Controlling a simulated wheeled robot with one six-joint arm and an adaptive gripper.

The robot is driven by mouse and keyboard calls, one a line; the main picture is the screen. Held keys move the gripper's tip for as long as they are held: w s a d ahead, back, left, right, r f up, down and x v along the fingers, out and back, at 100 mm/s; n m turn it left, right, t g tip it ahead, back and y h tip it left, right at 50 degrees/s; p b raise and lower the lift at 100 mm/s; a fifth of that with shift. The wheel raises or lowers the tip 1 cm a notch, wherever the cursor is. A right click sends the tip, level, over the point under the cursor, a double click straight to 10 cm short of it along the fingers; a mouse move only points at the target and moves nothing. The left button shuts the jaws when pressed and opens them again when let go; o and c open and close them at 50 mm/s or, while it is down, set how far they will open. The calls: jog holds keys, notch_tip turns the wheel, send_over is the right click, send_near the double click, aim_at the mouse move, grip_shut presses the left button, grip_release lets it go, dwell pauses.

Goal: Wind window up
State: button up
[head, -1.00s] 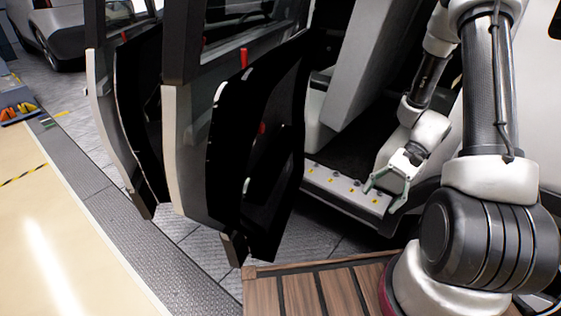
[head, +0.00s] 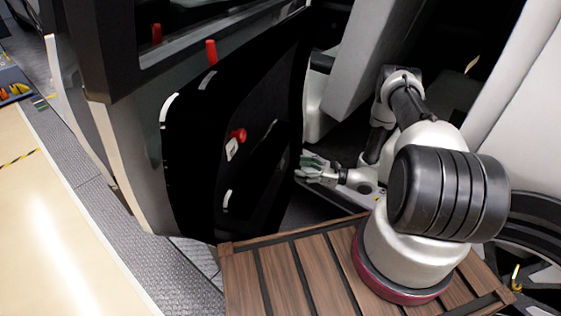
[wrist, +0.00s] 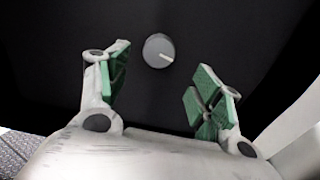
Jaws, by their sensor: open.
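The open car door's black inner panel (head: 190,150) faces my arm, and it fills much of the wrist view (wrist: 220,35). A red knob or handle (head: 238,135) with a pale piece (head: 232,149) below it sits on this panel. In the wrist view a round grey knob (wrist: 158,51) with a white mark shows beyond the fingers; I cannot tell whether it is part of the winder. My gripper (head: 303,168) is open and empty, pointing at the panel to the right of the red handle. Its green-padded fingers (wrist: 160,78) stand apart, not touching the knob.
The door's window frame (head: 120,50) rises at upper left, with a red pin (head: 211,50) on the door top. A light seat (head: 365,60) stands behind my arm. A slatted wooden platform (head: 290,275) lies below.

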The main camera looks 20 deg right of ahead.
aim_at(282, 164)
jog(key=x, duration=0.7)
jog(key=shift+w+a+r, duration=0.15)
jog(key=shift+a+r, duration=0.15)
jog(key=shift+a, duration=0.05)
jog(key=c, duration=1)
